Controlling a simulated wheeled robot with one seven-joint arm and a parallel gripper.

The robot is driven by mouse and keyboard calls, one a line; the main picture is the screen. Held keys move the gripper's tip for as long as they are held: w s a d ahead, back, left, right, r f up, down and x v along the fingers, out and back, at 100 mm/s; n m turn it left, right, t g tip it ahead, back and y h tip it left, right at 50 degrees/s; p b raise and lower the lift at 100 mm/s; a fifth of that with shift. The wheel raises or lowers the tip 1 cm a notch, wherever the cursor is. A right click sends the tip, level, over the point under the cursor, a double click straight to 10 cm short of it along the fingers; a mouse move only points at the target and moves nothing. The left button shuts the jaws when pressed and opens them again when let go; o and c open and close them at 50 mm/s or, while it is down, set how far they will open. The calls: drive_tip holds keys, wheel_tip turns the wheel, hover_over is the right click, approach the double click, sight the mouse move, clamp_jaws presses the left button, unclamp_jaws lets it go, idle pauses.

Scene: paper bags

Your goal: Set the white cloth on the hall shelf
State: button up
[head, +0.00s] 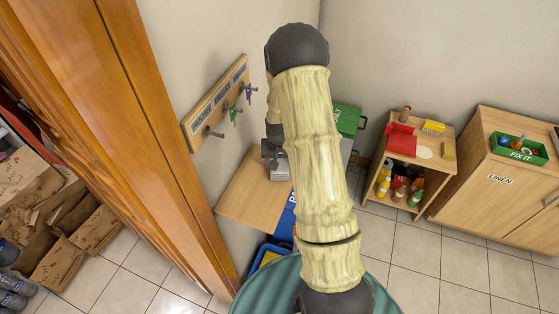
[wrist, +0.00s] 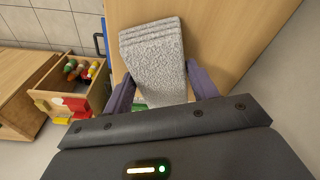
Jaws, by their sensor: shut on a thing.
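In the wrist view, a folded, speckled whitish-grey cloth (wrist: 152,50) lies between the two purple fingers of my gripper (wrist: 160,74). The fingers press on its two sides, and its layered folded edge points away from me. Behind it is the pale wood surface of the hall shelf (wrist: 215,30). I cannot tell whether the cloth touches the wood. In the head view the shelf (head: 250,198) is a wooden board by the wall below the hooks. My arm hides part of the shelf and most of the gripper and cloth there.
A hook rack (head: 218,103) with small hanging keys is above the shelf. A green box (head: 347,119) stands behind my arm. An open wooden cabinet (head: 408,165) holds bottles, and a LINEN cabinet (head: 497,185) carries a green FIX IT tray (head: 518,149). A wooden door frame (head: 150,130) bounds the left.

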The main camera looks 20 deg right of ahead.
sight(280, 167)
drive_tip(key=shift+f, duration=0.15)
drive_tip(key=o, duration=0.9)
drive_tip(key=shift+o, duration=0.2)
wheel_tip(280, 167, up, 12)
drive_tip(key=s+b, duration=0.1)
drive_tip(key=b, duration=0.1)
drive_tip(key=shift+s+a+b, duration=0.25)
drive_tip(key=shift+a+b, duration=0.1)
drive_tip(key=shift+b, duration=0.05)
drive_tip(key=s+a+r+n, duration=0.2)
drive_tip(key=s+a, duration=0.3)
drive_tip(key=s, duration=0.3)
drive_tip(key=s+a+r+n+t, duration=0.1)
drive_tip(key=s+a+n, duration=0.1)
drive_tip(key=s+a, duration=0.3)
drive_tip(key=s, duration=0.3)
drive_tip(key=shift+s+a+r+n+y, duration=0.3)
drive_tip(key=shift+s+a+r, duration=0.05)
drive_tip(key=shift+a, duration=0.05)
